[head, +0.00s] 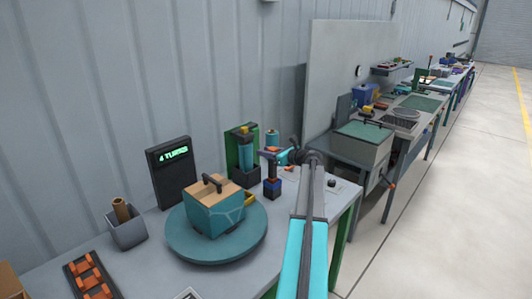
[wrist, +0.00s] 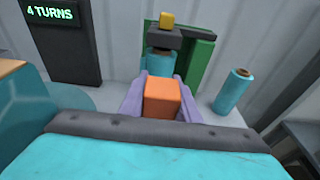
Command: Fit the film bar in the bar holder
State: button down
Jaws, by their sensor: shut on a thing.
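My gripper (head: 272,155) is over the bench, shut on an orange block (wrist: 162,98), which I take to be the handle of the film bar. In the wrist view the block sits between two purple fingers; whatever is under it is hidden. In the head view a dark upright piece with blue and red bands (head: 272,187) stands directly below the gripper; I cannot tell whether it is joined to the held piece. A green stand (head: 231,150) with a teal roll, dark clamp and yellow knob is just beyond the gripper. I cannot tell for sure which fixture is the bar holder.
A wrapped box (head: 212,212) with a dark handle stands on a teal turntable (head: 190,245). A display (head: 172,170) reads "4 TURNS". A spare teal roll (wrist: 233,92) stands right of the stand. A grey bin (head: 127,235) and a dark rack with orange pieces (head: 90,278) are at left.

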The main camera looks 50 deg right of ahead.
jog(key=shift+f, duration=0.4)
dwell(0.3)
jog(key=c, duration=1.3)
grip_release()
jog(key=shift+o, duration=0.2)
jog(key=shift+s, duration=0.15)
jog(key=b+v, duration=0.4)
jog(key=v, duration=0.9)
jog(key=shift+s, duration=0.3)
jog(key=shift+r, duration=0.1)
